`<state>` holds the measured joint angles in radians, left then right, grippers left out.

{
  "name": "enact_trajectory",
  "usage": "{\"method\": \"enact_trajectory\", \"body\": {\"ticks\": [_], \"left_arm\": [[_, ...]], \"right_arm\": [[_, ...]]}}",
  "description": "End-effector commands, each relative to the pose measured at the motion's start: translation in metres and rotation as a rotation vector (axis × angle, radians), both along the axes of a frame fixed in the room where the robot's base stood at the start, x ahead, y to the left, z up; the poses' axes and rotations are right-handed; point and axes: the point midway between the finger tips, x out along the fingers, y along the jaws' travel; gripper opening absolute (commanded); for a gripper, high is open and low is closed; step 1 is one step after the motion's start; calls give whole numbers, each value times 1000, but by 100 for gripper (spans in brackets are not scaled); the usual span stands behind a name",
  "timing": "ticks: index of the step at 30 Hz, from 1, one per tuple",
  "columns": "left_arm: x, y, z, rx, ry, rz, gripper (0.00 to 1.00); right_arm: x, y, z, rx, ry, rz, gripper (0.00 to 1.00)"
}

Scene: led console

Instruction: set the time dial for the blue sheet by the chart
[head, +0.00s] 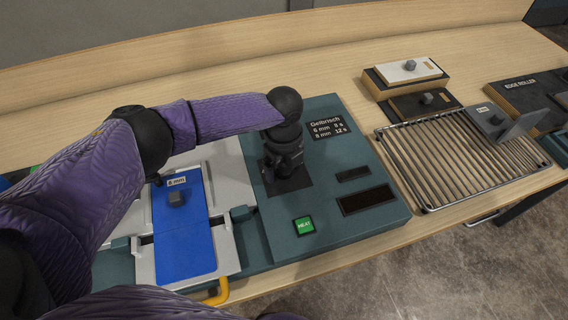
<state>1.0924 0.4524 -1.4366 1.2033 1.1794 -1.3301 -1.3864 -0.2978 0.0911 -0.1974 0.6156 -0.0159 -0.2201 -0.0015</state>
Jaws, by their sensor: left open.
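The blue sheet (188,250) lies on the pale metal bed of the console at left, with a small dark knob and a white label (177,181) whose figure is too small to read surely. The chart (328,127) on the teal console (350,225) reads "Gelbrisch, 6 mm 8 s, 8 mm 12 s". My left gripper (284,180) points down over a dark square plate left of the chart. It is open. The time dial is hidden under or between its fingers, and I cannot tell whether they touch it. My right gripper is not in view.
A green HEAT button (304,226) sits in front of the gripper. Two dark display windows, small (353,174) and large (366,200), show no digits. A wire rack (455,165) holds a grey piece. Knobbed blocks (405,72) and an edge roller (520,90) stand at right.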

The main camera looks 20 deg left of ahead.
Motion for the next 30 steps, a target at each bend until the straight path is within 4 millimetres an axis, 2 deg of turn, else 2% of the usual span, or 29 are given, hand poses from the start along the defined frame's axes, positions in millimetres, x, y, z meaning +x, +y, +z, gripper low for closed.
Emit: {"method": "enact_trajectory", "body": {"ticks": [5,18,30], "left_arm": [[0,0,0,-1,-1,0,92],[0,0,1,-1,-1,0,1],[0,0,2,-1,0,87,0]], "right_arm": [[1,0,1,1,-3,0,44],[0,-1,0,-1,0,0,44],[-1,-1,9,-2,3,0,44]]}}
